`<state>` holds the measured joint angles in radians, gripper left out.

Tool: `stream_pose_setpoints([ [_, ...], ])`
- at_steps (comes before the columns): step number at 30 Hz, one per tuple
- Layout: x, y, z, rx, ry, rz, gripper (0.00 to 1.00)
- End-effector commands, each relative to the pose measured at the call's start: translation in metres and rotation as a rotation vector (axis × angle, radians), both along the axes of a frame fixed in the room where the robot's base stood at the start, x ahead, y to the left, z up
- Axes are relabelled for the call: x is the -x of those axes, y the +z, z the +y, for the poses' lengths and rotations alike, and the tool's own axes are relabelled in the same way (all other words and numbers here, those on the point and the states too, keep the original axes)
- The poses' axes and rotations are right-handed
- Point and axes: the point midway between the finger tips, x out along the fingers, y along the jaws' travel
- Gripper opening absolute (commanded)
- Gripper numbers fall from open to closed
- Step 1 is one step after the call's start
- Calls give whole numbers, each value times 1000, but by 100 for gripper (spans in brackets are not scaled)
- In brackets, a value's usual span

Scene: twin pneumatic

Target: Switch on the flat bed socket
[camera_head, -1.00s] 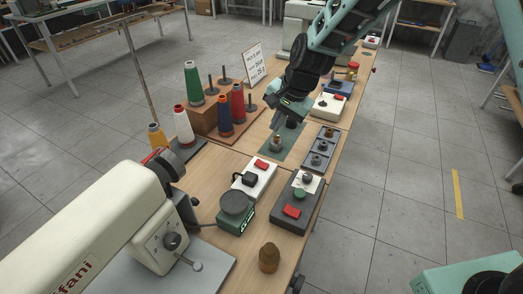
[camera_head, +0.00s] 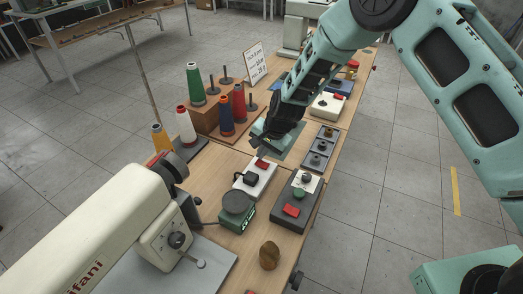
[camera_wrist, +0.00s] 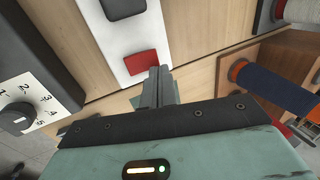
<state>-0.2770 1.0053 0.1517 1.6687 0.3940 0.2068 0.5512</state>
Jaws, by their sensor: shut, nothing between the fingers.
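A white socket strip (camera_head: 247,189) lies on the wooden table, with a black plug (camera_head: 249,179) in it and a red rocker switch (camera_head: 262,165) at its far end. In the wrist view the strip (camera_wrist: 112,47) shows the plug (camera_wrist: 122,8) at the top and the red switch (camera_wrist: 141,64) below it. My gripper (camera_head: 263,156) is shut and empty, with its tips right beside the switch. In the wrist view the closed fingers (camera_wrist: 157,84) overlap the switch's lower right corner. I cannot tell whether they touch it, or which way the rocker is set.
A dark grey control box (camera_head: 285,219) with a red switch and a dial stands close on the right. A green scale (camera_head: 236,212) is in front, beside the cream sewing machine (camera_head: 85,235). Thread cones (camera_head: 238,103) stand to the left. A grey tray (camera_head: 319,153) lies beyond.

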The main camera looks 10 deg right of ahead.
Motion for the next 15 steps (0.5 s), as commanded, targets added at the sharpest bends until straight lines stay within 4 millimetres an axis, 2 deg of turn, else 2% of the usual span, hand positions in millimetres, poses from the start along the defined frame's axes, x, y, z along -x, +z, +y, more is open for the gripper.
stream_pose_setpoints([
  [15, -1, -8, 2, 0, 1, 0, 0],
])
